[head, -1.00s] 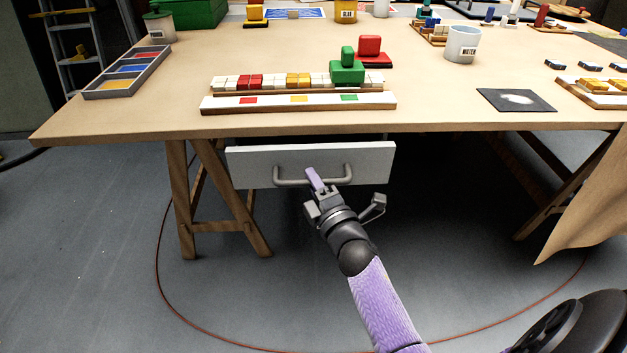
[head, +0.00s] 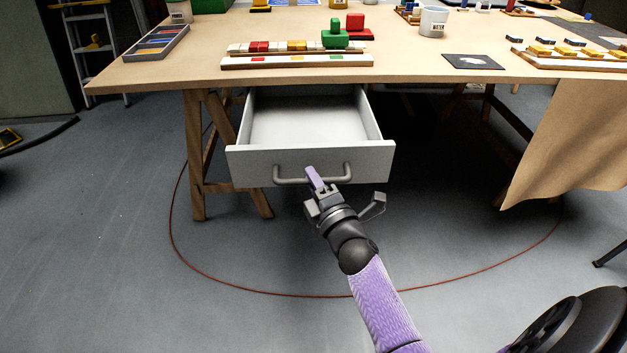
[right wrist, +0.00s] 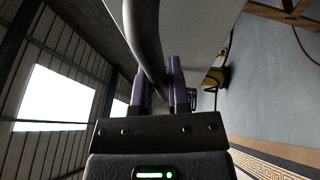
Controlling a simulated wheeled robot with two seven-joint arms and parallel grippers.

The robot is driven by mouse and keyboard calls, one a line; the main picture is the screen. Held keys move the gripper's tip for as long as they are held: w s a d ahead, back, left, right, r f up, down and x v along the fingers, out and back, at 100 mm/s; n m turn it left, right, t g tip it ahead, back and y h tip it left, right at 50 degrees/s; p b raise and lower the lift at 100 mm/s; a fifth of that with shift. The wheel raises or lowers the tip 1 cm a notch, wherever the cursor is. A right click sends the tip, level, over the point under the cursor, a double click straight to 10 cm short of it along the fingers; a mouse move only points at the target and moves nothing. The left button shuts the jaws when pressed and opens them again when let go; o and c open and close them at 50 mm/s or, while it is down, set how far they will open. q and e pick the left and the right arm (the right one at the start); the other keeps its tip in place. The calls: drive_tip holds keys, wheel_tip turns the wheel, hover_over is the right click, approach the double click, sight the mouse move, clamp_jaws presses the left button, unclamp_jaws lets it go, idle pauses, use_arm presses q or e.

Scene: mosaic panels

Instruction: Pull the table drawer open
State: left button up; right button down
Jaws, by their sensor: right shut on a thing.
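The grey table drawer (head: 310,165) is pulled well out from under the table in the head view. Its inside (head: 300,118) shows and looks empty. A grey bar handle (head: 290,181) runs across its front. My right gripper (head: 316,180) is shut on the middle of this handle. In the right wrist view the handle (right wrist: 146,45) passes between the two purple fingers of the right gripper (right wrist: 161,85). My left gripper is not in view.
The table top (head: 180,75) carries block strips, a compartment tray (head: 157,43), a dark square (head: 473,62) and cups. A wooden trestle leg (head: 195,155) stands left of the drawer. A thin red cable (head: 250,290) curves over the open floor in front.

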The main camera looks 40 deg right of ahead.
drive_tip(key=c, duration=0.6)
unclamp_jaws()
drive_tip(key=shift+w, duration=0.1)
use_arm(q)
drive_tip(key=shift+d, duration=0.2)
